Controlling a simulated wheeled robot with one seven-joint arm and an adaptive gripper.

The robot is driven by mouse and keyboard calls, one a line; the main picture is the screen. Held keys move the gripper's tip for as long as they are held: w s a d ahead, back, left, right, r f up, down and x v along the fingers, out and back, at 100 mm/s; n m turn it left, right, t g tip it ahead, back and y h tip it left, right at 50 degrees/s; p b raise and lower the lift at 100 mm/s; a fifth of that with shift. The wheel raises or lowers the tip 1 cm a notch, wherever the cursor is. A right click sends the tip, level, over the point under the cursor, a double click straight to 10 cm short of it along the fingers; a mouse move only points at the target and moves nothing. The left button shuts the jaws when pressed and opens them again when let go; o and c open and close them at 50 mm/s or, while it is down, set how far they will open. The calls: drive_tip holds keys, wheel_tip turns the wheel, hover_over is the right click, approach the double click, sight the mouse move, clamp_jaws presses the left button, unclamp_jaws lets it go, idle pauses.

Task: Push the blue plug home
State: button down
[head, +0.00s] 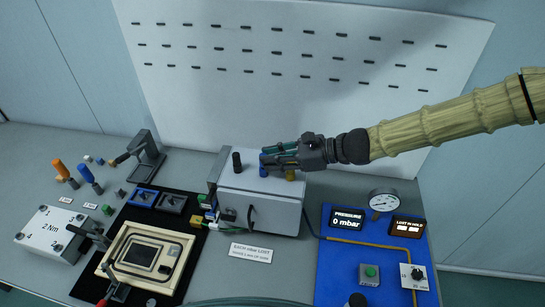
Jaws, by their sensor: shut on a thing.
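The blue plug (264,172) is at the top of the white box (262,207), at the fingertips of my gripper. My gripper (268,161) reaches in from the right and is shut on the blue plug, with its fingers covering part of it. Whether the plug is fully seated cannot be told from this view. A black plug (237,162) stands upright on the box just left of the gripper. A yellow plug (290,175) is on the box just right of the blue one, partly under the gripper.
A blue panel (340,262) with a gauge (384,200), a "0 mbar" display (347,218) and a green button (370,271) lies to the right. A cream frame fixture (120,262) and orange and blue handled tools (61,169) are at left. A slotted white board (300,95) stands behind.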

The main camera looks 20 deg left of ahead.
drive_tip(key=shift+f, duration=0.55)
drive_tip(key=c, duration=1.3)
unclamp_jaws()
drive_tip(key=shift+o, duration=0.2)
drive_tip(key=v, duration=1.2)
